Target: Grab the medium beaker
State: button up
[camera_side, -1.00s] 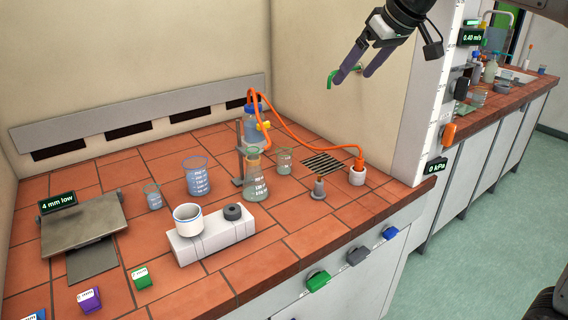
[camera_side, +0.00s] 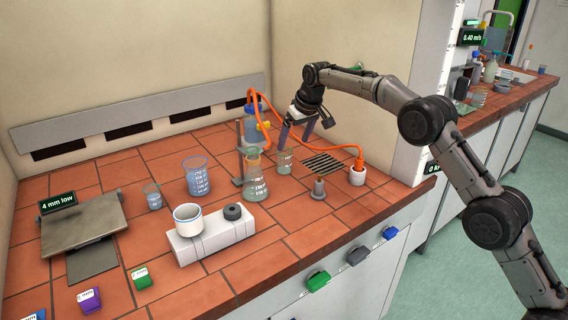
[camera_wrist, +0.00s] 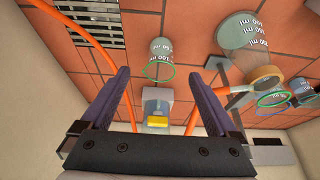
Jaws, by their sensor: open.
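Three glass beakers stand on the tiled bench. The middle-sized one, the medium beaker (camera_side: 285,163), is clear with a green rim, behind and right of the conical flask (camera_side: 256,180). My gripper (camera_side: 295,143) is open and empty, pointing down just above and beside this beaker. In the wrist view the medium beaker (camera_wrist: 160,50) shows between and beyond my fingertips (camera_wrist: 158,74); I cannot tell whether its rim is between the fingers. The largest beaker (camera_side: 196,178), with bluish contents, and the smallest beaker (camera_side: 153,198) stand further left.
An orange hose (camera_side: 325,146) runs close by my gripper from the blue bottle (camera_side: 250,124) to a white fitting (camera_side: 357,174). A clamp stand (camera_side: 239,165) and a drain grate (camera_side: 323,163) are near. The white hotplate (camera_side: 212,236) carries a cup.

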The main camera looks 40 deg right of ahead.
aim_at(285, 161)
jog(key=x, duration=1.1)
jog(key=shift+w+a+r, duration=0.1)
jog(key=shift+w, duration=0.05)
jog(key=c, duration=1.4)
jog(key=shift+c, duration=0.3)
jog(key=shift+r, duration=0.1)
